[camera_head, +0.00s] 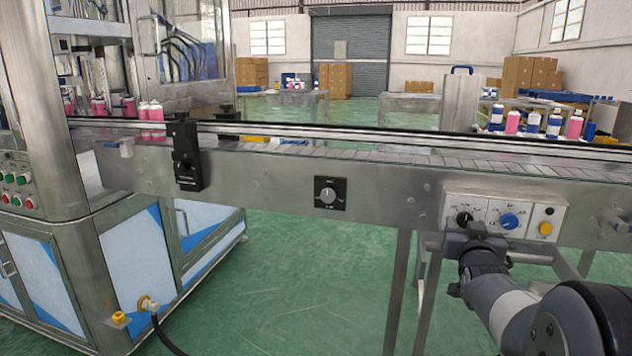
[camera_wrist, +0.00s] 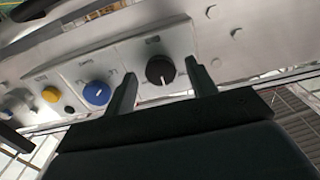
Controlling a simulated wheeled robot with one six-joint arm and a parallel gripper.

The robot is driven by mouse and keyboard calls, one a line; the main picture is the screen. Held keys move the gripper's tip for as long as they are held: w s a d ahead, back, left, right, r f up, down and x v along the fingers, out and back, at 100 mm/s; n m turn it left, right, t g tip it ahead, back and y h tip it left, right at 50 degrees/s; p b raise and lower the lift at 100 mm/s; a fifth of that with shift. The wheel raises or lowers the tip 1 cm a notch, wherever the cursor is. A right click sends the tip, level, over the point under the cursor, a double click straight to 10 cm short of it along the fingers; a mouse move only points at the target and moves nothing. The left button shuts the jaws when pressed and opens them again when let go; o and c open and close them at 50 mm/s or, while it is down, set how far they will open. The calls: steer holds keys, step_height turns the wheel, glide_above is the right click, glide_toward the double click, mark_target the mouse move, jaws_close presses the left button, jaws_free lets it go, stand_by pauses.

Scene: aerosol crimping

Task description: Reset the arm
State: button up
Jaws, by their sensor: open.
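My gripper (camera_wrist: 162,88) is open in the wrist view, its two dark fingers apart on either side of a black knob (camera_wrist: 160,70) with a white pointer line. Nothing shows held; whether the fingers touch the knob cannot be told. The knob sits on a light control panel (camera_head: 486,208) on the conveyor's side. In the head view my arm comes in from the lower right, and its end is in front of the panel, just below the black knob (camera_head: 464,219). A blue knob (camera_head: 509,221) and a yellow button (camera_head: 545,228) are to its right.
The conveyor (camera_head: 270,170) runs across the head view, with legs below. A black dial (camera_head: 328,193) and a black sensor block (camera_head: 186,155) are on its side. A crimping machine cabinet (camera_head: 60,270) stands at left. Green floor (camera_head: 300,290) is clear in front.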

steer(key=shift+w+d, duration=0.1)
steer(key=shift+w, duration=0.25)
steer(key=shift+s, duration=0.1)
